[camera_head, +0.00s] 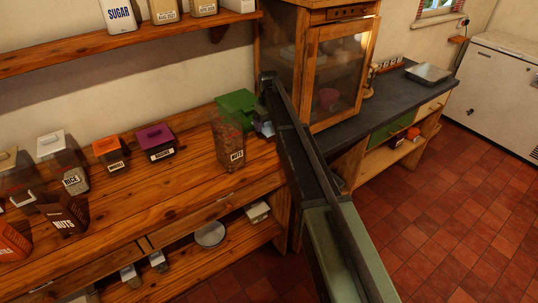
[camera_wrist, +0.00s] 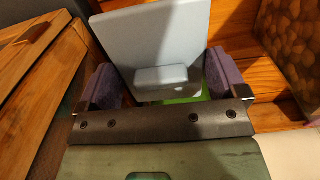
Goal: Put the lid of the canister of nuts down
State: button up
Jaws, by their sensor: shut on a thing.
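The canister of nuts (camera_head: 228,148) is clear, filled with brown nuts and labelled NUTS. It stands upright on the pine counter with no lid on it. Its side also shows at the upper right of the wrist view (camera_wrist: 293,50). The pale grey-blue lid (camera_wrist: 148,35), with a raised handle, is between the purple finger pads of my gripper (camera_wrist: 163,85). In the head view my gripper (camera_head: 264,127) is just right of the canister, and my arm partly hides it. The lid looks tilted; whether it touches anything below cannot be told.
A glass-fronted cabinet (camera_head: 335,75) rises to the right. The counter front (camera_head: 185,190) has bare wood.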

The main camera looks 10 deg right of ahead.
aim_at(269, 145)
notch_tip(269, 145, down, 9)
jog(key=b, duration=0.6)
jog(key=shift+b, duration=0.3)
jog(key=shift+r+p, duration=0.3)
jog(key=shift+f, duration=0.25)
jog(key=o, duration=0.6)
notch_tip(269, 145, up, 13)
jog(key=p, duration=1.2)
jog(key=shift+f, duration=0.1)
jog(key=s+m, duration=0.1)
jog(key=s, duration=1.2)
jog(key=s+m, duration=0.2)
jog(key=s, duration=1.2)
jog(key=s+m, duration=0.1)
jog(key=s, duration=1.2)
jog(key=shift+s+f+m, duration=0.15)
jog(key=shift+s+m, duration=0.05)
jog(key=shift+m, duration=0.2)
